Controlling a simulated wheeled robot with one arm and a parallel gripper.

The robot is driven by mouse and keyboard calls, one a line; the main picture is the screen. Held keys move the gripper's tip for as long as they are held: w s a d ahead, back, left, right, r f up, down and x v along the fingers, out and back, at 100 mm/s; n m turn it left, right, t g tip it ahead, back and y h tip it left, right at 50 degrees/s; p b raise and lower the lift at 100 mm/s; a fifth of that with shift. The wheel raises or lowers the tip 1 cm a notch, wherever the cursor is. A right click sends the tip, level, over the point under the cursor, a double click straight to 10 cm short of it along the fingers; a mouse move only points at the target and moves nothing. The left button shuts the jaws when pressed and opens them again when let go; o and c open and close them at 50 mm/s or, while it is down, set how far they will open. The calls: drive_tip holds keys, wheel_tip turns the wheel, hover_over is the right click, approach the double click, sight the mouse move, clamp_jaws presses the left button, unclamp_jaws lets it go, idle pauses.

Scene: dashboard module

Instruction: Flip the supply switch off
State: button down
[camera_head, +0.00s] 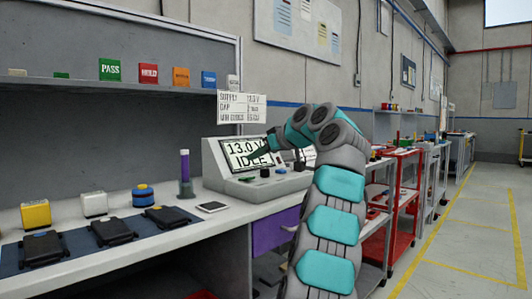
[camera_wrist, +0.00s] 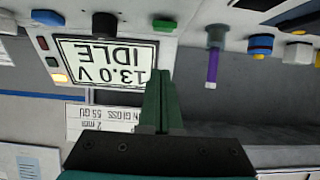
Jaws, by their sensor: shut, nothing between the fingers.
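The grey supply console (camera_head: 262,186) stands on the bench; its display (camera_head: 243,152) reads 13.0 V IDLE. The wrist view shows the display (camera_wrist: 107,60) upside down. Beside it are a red indicator (camera_wrist: 42,42), a dark one and a lit amber one (camera_wrist: 58,77). I cannot tell which control is the supply switch. My gripper (camera_wrist: 160,74) is shut and empty, its dark green fingers in front of the display's edge, apparently apart from the controls.
A shelf (camera_head: 60,82) with coloured blocks runs above. A label card (camera_head: 241,107) is behind. Red carts (camera_head: 402,190) stand right.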

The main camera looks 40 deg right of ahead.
sight(254, 183)
drive_tip(key=shift+w+a+f+b, duration=0.1)
drive_tip(key=shift+w+f+b, duration=0.5)
drive_tip(key=shift+f, duration=0.25)
drive_tip(key=shift+s+f+b, duration=0.15)
drive_tip(key=shift+f+b, duration=0.25)
drive_tip(key=shift+f, duration=0.3)
drive_tip(key=shift+s+f+b, duration=0.15)
drive_tip(key=shift+f+b, duration=0.25)
drive_tip(key=shift+f, duration=0.25)
drive_tip(key=shift+f, duration=0.15)
